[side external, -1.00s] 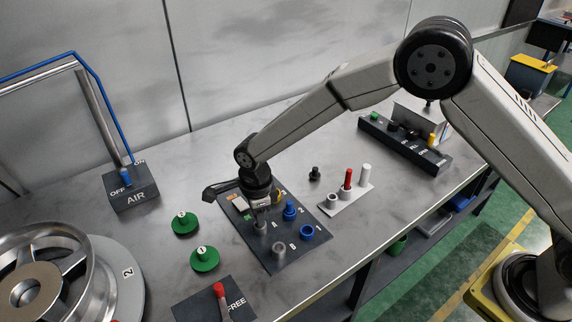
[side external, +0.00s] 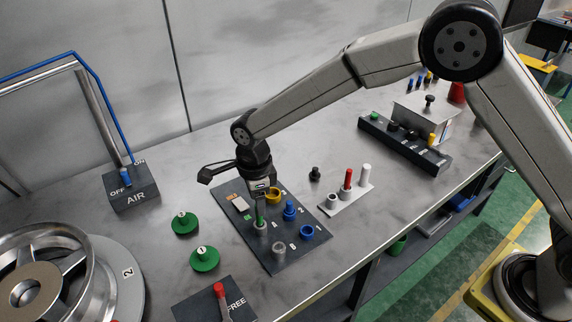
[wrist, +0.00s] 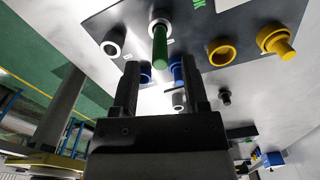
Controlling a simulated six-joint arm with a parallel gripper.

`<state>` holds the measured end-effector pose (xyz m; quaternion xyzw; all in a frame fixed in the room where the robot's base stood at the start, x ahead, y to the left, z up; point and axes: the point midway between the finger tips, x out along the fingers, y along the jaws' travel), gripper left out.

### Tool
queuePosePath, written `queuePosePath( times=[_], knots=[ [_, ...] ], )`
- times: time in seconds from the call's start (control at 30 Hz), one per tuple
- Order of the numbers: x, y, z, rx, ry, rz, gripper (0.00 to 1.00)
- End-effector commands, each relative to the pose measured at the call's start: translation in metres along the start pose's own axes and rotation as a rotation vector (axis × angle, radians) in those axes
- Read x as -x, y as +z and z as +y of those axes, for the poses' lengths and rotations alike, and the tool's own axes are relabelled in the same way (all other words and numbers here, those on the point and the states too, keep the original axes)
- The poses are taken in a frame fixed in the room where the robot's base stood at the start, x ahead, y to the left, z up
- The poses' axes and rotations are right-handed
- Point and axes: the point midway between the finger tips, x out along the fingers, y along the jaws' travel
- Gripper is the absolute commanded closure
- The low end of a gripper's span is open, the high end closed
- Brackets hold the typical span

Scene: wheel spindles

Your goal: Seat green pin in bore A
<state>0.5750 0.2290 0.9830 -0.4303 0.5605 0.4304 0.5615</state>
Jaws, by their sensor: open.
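The green pin (side external: 259,214) stands upright in the grey bore collar (side external: 261,229) beside the letter A on the dark plate (side external: 248,250). Its upper part shows above the collar; its lower end is hidden inside. In the wrist view the green pin (wrist: 160,48) rises from the grey collar (wrist: 160,22). My gripper (side external: 262,196) is above the plate, over and behind the pin in the side view. In the wrist view its two fingers (wrist: 160,85) are spread apart, with nothing held between them.
The plate also carries a yellow ring (side external: 273,195), a blue pin (side external: 290,210), a blue ring (side external: 307,233) and a grey collar (side external: 279,252) by B. Green knobs (side external: 184,223) lie left.

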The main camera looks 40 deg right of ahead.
Motion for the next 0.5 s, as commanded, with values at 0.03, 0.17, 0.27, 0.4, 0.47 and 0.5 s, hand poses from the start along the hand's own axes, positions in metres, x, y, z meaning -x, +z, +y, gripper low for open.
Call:
queuePosePath(
  times=[0.03,0.17,0.27,0.4,0.47,0.5],
  knots=[
    [0.011,0.0,0.0,0.0,-0.003,-0.002,0.42],
    [0.032,0.0,-0.001,0.0,-0.002,-0.002,0.42],
    [0.047,0.0,0.0,0.0,-0.002,-0.002,0.42],
    [0.062,0.0,0.0,0.0,-0.001,-0.001,0.42],
    [0.066,0.0,0.0,0.0,0.0,0.0,0.42],
    [0.068,0.0,0.0,0.0,0.001,0.001,0.42]
  ],
)
